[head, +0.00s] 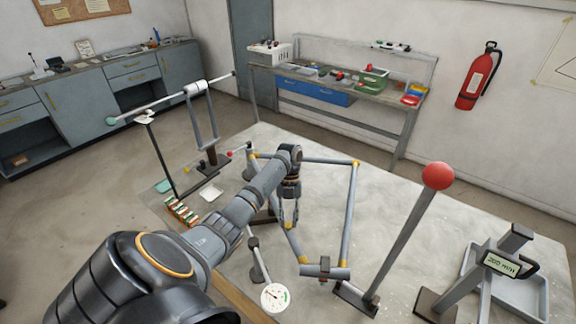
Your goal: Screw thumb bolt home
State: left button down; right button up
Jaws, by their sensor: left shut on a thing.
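My left arm comes in from the lower left. Its gripper (290,212) points down over the near left part of the tubular frame (349,212) on the bench. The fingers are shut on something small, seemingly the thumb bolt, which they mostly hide. How deep the bolt sits cannot be told. The frame has grey tubes with yellow joints at its corners. A clamp (325,270) is at the near corner. My right gripper is not in view.
The pale bench top (400,200) carries a tall lever with a red ball (437,176), a round dial gauge (275,297), a stand with a display (499,264), a grey tray (520,293) and a white dish (210,192). Bare bench lies right of the frame.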

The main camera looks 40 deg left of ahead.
pick_arm(q)
jog(key=shift+m, duration=0.3)
jog(key=c, duration=1.1)
grip_release()
jog(key=shift+o, duration=0.2)
